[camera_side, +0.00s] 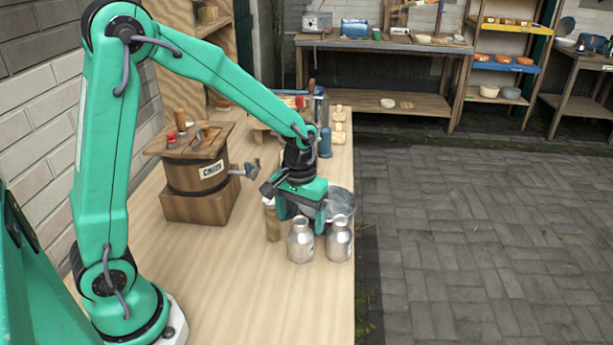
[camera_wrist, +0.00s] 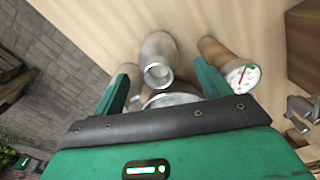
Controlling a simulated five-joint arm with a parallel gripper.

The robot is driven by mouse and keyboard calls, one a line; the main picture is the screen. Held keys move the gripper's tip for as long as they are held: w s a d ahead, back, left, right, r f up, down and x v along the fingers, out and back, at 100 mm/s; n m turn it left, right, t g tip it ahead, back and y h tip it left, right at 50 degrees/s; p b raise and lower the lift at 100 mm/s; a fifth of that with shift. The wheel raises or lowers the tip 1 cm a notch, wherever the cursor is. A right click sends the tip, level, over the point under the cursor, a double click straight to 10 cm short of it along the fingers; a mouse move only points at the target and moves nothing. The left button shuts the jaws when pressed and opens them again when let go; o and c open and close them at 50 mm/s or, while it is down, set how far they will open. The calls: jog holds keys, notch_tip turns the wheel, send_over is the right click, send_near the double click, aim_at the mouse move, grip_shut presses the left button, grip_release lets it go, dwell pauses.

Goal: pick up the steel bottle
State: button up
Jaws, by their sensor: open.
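Two steel bottles stand upright near the right edge of the wooden bench. The left steel bottle (camera_side: 301,243) and the right steel bottle (camera_side: 339,241) are close together. My gripper (camera_side: 300,214) is open and points down, just above and behind the left bottle in the side view. In the wrist view my gripper (camera_wrist: 161,72) has one steel bottle (camera_wrist: 158,48) showing between its fingers, with its round mouth towards me. The other steel bottle (camera_wrist: 128,72) is partly hidden behind the left finger. The fingers look empty; whether they touch a bottle cannot be told.
A grey metal bucket (camera_side: 343,203) stands behind the bottles, also partly visible between the fingers (camera_wrist: 170,99). A wooden cylinder with a dial (camera_wrist: 230,64) is close by the right finger. A wooden churn with a crank (camera_side: 197,175) stands left. The bench front (camera_side: 255,300) is clear.

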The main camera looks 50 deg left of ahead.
aim_at(301, 230)
jog(key=shift+d+f, duration=0.1)
jog(key=shift+f, duration=2.8)
jog(key=shift+c, duration=0.3)
jog(key=c, duration=1.2)
jog(key=shift+r, duration=0.25)
jog(key=shift+r, duration=0.55)
jog(key=r, duration=0.3)
jog(key=shift+s+d, duration=0.15)
jog(key=shift+d, duration=0.2)
jog(key=s+d+r, duration=0.2)
jog(key=d, duration=0.1)
jog(key=s+d+r, duration=0.2)
jog(key=d, duration=0.1)
jog(key=s+d+r, duration=0.2)
jog(key=d, duration=0.1)
jog(key=shift+d+r, duration=0.1)
jog(key=shift+r, duration=0.15)
jog(key=shift+w, duration=0.1)
